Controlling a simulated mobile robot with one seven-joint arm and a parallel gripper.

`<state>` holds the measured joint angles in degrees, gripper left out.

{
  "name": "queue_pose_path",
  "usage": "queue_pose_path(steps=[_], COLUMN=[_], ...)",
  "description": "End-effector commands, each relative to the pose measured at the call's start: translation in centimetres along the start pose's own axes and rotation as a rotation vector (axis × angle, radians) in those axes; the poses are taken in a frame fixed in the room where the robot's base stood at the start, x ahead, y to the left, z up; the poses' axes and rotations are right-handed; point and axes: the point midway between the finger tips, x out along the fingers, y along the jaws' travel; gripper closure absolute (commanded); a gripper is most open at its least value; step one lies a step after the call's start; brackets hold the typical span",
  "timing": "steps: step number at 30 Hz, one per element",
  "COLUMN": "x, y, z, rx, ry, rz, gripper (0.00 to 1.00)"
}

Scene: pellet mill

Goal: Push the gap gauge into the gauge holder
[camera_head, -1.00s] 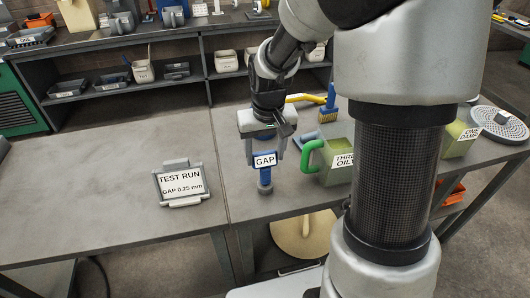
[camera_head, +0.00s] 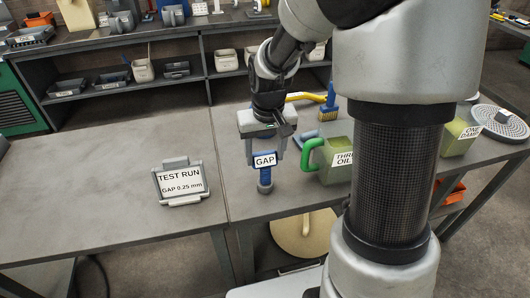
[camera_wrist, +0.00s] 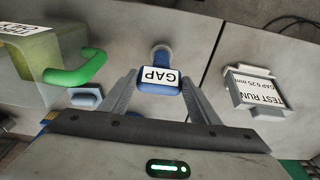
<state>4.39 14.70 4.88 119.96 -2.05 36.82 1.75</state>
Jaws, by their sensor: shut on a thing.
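The gap gauge (camera_head: 264,171) is a blue piece with a white GAP label and a round grey lower end. My gripper (camera_head: 265,157) points down at the table and is shut on its upper part. In the wrist view, the blue gauge (camera_wrist: 159,88) sits between the two grey fingers of my gripper (camera_wrist: 160,84), its round end pointing away from me. The lower end is at or just above the tabletop; I cannot tell whether it touches. I cannot identify the gauge holder for certain in either view.
A TEST RUN sign (camera_head: 181,183) stands left of the gauge. A green-handled oil jug (camera_head: 337,167) stands close on the right, with a brush (camera_head: 328,103) behind it. The tabletop (camera_head: 110,165) is clear further left. Shelves with trays stand at the back.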

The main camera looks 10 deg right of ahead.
Motion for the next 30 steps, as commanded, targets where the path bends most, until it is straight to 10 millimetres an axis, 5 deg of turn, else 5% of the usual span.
queue_pose_path(steps=[14, 15, 18, 24, 28, 30], x=[0.0, 0.0, 0.01, 0.02, 0.07, 0.07], y=[0.0, -0.01, -0.01, -0.01, -0.01, -0.01], z=[-0.04, -0.04, -0.04, -0.02, 0.03, 0.03], rx=[0.0, 0.0, 0.0, 0.0, 0.0, 0.0], ry=[0.001, 0.001, 0.001, 0.001, -0.001, -0.001], rz=[0.0, 0.0, 0.0, 0.0, 0.0, 0.0], gripper=[0.9, 0.41, 0.24, 0.22, 0.04, 0.04])
